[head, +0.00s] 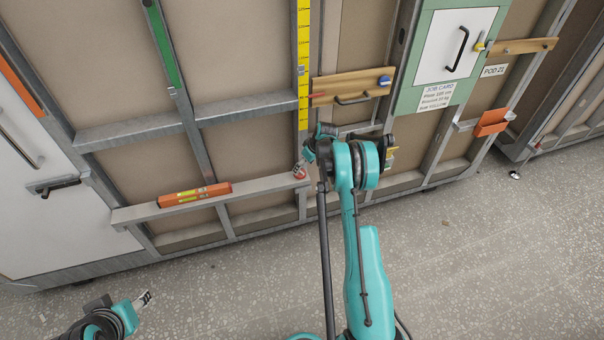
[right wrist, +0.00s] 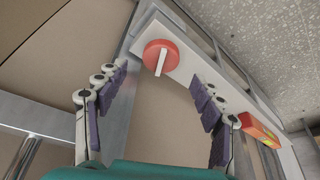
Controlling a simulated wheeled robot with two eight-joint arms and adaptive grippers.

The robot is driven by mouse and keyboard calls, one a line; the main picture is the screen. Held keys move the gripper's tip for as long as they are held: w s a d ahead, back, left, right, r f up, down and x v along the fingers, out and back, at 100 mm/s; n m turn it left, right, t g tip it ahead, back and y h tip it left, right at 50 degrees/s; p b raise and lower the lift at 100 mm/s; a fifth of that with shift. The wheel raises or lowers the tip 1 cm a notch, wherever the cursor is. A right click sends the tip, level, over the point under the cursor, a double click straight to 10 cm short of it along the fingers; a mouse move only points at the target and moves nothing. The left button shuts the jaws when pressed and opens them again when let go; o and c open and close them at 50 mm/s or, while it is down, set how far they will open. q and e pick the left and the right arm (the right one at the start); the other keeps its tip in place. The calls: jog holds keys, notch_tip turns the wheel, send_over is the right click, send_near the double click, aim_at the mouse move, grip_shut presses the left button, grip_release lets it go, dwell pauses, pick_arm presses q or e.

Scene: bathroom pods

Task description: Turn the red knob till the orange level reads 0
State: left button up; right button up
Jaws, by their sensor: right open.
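The red knob (head: 299,171) sits at the right end of a pale grey rail (head: 250,186) low on the wall frame. In the right wrist view the knob (right wrist: 158,53) is round with a white bar across its face. The orange level (head: 194,195) lies on the rail left of the knob, and partly shows in the right wrist view (right wrist: 260,130); its reading is too small to tell. My right gripper (head: 308,157) is open, its purple-padded fingers (right wrist: 158,78) spread to either side below the knob, apparently not touching it. My left gripper (head: 143,299) is low at left, its fingers unclear.
A yellow measuring strip (head: 303,60) runs up the frame above the knob. A wooden shelf (head: 352,86) with tools and a green-framed white door (head: 455,46) are up right. An orange box (head: 491,122) hangs further right.

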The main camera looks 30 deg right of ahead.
aim_at(301, 171)
jog(key=b+x, duration=0.1)
jog(key=x, duration=0.3)
jog(key=shift+w+f, duration=0.2)
jog(key=shift+f, duration=0.15)
jog(key=c, duration=1.2)
jog(key=shift+o, duration=0.2)
jog(key=shift+a+r+m, duration=0.1)
jog(key=shift+m, duration=0.2)
